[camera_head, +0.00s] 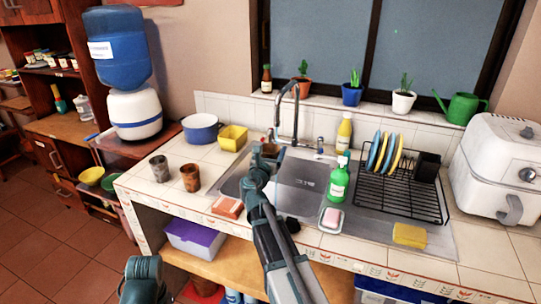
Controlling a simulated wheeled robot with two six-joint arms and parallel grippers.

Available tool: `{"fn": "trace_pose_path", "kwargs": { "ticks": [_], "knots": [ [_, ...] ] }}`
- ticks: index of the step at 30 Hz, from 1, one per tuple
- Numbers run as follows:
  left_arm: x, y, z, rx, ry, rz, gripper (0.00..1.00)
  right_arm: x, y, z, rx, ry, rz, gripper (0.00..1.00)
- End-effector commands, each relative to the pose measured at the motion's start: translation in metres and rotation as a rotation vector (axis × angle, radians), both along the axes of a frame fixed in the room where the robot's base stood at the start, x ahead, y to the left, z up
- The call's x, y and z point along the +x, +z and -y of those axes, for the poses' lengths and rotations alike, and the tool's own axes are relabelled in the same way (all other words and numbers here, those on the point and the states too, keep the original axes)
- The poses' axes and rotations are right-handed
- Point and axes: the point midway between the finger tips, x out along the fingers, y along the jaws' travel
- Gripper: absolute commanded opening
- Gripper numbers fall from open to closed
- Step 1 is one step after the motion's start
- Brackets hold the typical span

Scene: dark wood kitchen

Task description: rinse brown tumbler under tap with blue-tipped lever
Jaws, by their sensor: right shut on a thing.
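My right arm reaches up from the bottom centre over the sink (305,180). My right gripper (266,160) is shut on a brown tumbler (268,149), held over the sink's left part. The gripper hides part of the tumbler, and its contents are not clear. The grey tap (295,112) arches up behind the sink, with its spout end just above the tumbler. Small red and blue spots show beside the tap, too small to tell as lever tips. I cannot see whether water runs. Part of my left arm shows at the bottom left, but its gripper is not visible.
A grey cup (159,168) and a rusty brown cup (190,178) stand on the left counter. A blue pot (201,128) and yellow container (233,138) stand behind. Right of the sink are a green bottle (338,184), a soap dish (330,220) and a dish rack (400,190).

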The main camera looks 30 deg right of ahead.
Motion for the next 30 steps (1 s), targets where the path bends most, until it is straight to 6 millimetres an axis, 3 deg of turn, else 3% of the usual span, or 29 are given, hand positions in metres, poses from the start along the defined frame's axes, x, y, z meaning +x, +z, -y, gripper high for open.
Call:
{"fn": "trace_pose_path", "kwargs": {
  "ticks": [12, 30],
  "knots": [
    [0.000, -0.007, 0.000, 0.000, 0.000, 0.000, 0.47, 0.026, -0.007, 0.021, 0.000, 0.000, 0.000, 0.28],
    [0.000, -0.008, 0.000, 0.000, 0.000, 0.000, 0.47, 0.030, -0.008, 0.024, 0.000, 0.000, 0.000, 0.28]
  ]
}}
